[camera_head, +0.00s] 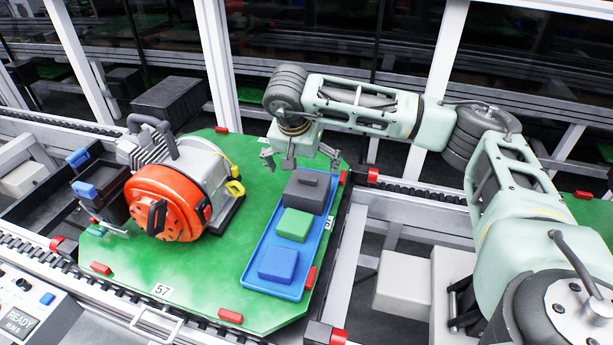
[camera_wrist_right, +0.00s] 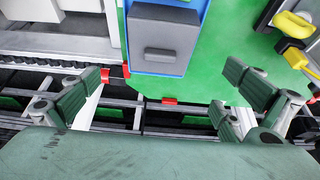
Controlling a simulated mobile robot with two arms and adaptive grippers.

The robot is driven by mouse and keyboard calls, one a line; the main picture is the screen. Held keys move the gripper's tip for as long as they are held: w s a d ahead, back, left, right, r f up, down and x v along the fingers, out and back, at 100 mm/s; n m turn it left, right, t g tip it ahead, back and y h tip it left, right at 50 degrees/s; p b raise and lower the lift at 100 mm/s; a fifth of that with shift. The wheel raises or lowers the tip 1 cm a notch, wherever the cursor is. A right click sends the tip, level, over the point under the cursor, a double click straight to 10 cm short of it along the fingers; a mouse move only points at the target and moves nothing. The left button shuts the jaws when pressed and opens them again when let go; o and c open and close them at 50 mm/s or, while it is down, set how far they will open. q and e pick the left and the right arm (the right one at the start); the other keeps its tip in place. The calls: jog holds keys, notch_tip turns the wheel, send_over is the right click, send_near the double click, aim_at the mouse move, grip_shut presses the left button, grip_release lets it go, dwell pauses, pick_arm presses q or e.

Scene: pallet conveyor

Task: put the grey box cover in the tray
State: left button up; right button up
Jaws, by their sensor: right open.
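The grey box cover (camera_head: 306,191) is a dark grey block with a raised handle. It sits in the far end of the blue tray (camera_head: 259,236), beyond a green block (camera_head: 294,224) and a blue block (camera_head: 278,264). The cover also shows at the top of the right wrist view (camera_wrist_right: 165,38), on the tray (camera_wrist_right: 197,58). My right gripper (camera_head: 301,158) is open and empty, just beyond the tray's far end and apart from the cover. Its spread fingers also show in the wrist view (camera_wrist_right: 170,88). My left gripper is not in view.
An orange and grey motor unit (camera_head: 170,196) with a black handle stands left of the tray on the green pallet (camera_head: 130,262). A dark bin (camera_head: 52,190) lies further left. Metal rails and posts surround the pallet. Its front middle is clear.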

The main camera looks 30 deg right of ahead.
jog(key=shift+v, duration=1.55)
